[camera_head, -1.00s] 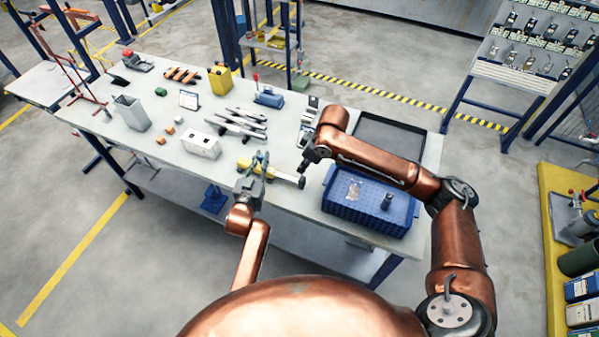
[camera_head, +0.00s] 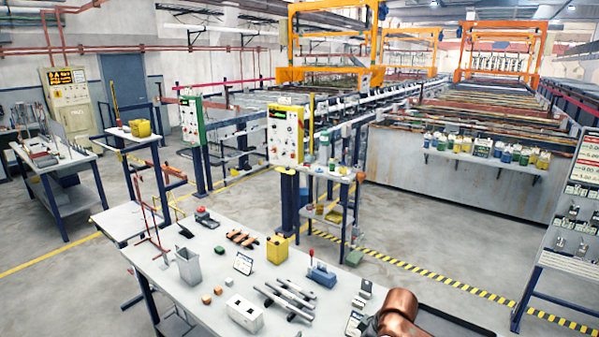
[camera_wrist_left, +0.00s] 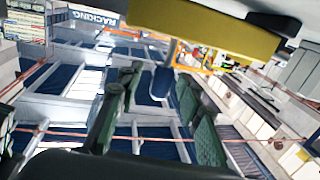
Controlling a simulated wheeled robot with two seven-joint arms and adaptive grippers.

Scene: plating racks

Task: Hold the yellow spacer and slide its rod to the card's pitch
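The yellow spacer (camera_wrist_left: 205,30) crosses the top of the left wrist view, with a dark end at the right. My left gripper (camera_wrist_left: 160,88) shows just below it, its dark green fingers apart. A blue-grey post hangs below the spacer between the fingers. I cannot tell whether the fingers press on it. The left gripper and spacer are outside the head view. A small upright card (camera_head: 243,263) with dark marks stands mid-table; I cannot tell if it gives the pitch. Only a copper part of my right arm shows at the bottom right; its gripper is out of view.
The white table (camera_head: 170,284) also bears a grey bin (camera_head: 189,266), a yellow container (camera_head: 277,249), a white block (camera_head: 244,314), several dark bars (camera_head: 290,298) and a blue device with a red lever (camera_head: 320,274). Striped floor tape (camera_head: 440,280) runs behind it.

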